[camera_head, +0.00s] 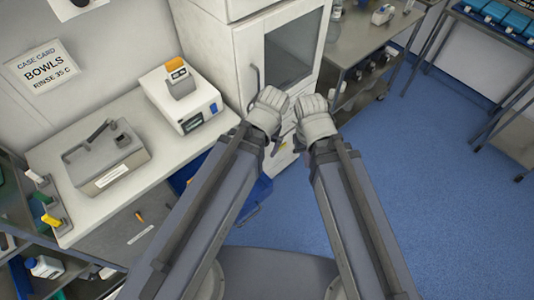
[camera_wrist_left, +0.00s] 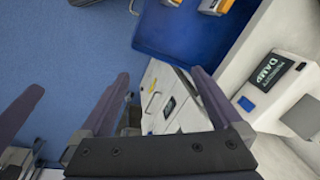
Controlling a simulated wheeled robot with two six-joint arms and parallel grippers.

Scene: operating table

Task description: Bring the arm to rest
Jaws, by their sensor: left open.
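My two arms reach forward side by side in the head view. The left arm's wrist (camera_head: 268,110) and the right arm's wrist (camera_head: 316,118) are close together in front of a white cabinet (camera_head: 236,62). My left gripper (camera_wrist_left: 160,95) is open in the left wrist view, with nothing seen between its two dark fingers. My right gripper (camera_head: 302,138) is mostly hidden below its wrist, so its jaws cannot be made out. I see no object held by either arm.
A white counter (camera_head: 160,163) at left bears a grey case (camera_head: 105,158) and a white device (camera_head: 183,98). A blue bin (camera_wrist_left: 185,32) is below the arms. A metal table (camera_head: 372,42) stands at the back right. Blue floor (camera_head: 440,190) at right is clear.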

